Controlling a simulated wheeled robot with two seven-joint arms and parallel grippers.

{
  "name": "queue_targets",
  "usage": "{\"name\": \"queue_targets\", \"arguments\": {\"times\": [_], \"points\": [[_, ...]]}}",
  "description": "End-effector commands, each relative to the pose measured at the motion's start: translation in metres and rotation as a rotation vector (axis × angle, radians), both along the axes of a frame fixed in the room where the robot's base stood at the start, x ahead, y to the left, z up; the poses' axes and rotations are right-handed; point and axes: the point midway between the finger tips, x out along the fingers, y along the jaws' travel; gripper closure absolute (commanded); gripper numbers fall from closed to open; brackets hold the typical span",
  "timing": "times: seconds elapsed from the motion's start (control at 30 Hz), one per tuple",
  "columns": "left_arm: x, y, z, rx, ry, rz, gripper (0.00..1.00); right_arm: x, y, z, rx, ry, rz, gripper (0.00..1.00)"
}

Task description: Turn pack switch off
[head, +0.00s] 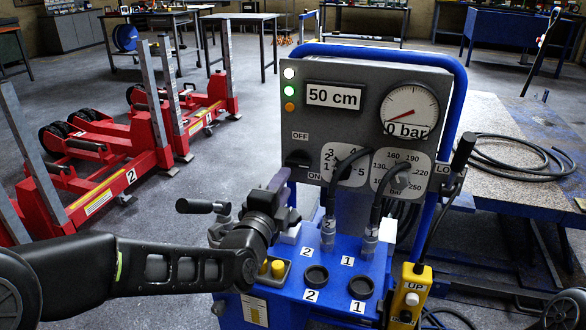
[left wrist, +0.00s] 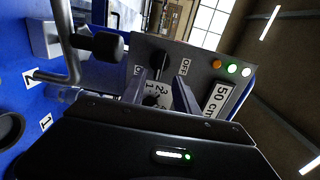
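The pack switch (head: 299,158) is a black rotary knob at the left of the grey control panel (head: 345,75), with OFF printed above it and ON below. It also shows in the left wrist view (left wrist: 160,68), just beyond the fingertips. Which label the knob points to cannot be told clearly. My left gripper (head: 284,184) is just below and left of the knob in the head view. In the left wrist view its two fingers (left wrist: 168,88) stand apart with nothing between them, pointing at the panel. My right gripper is not in view.
White, green and orange lamps (head: 290,90), a 50 cm display (head: 334,96) and a 0 bar gauge (head: 410,112) are on the panel. A black handle (head: 203,206) and hoses (head: 328,205) stand close to my left gripper. Red jacks (head: 100,165) are at left.

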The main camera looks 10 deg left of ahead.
Motion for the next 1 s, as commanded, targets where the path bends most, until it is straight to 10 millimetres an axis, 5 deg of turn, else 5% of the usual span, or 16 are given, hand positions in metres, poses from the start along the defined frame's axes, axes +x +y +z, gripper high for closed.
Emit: {"name": "queue_targets", "arguments": {"times": [0.6,1.0], "points": [[0.072,-0.005,-0.001,-0.001,0.001,-0.001,0.64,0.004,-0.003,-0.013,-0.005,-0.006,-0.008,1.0],[0.077,-0.005,0.0,-0.002,0.001,-0.002,0.67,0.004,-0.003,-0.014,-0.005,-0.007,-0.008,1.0]]}}
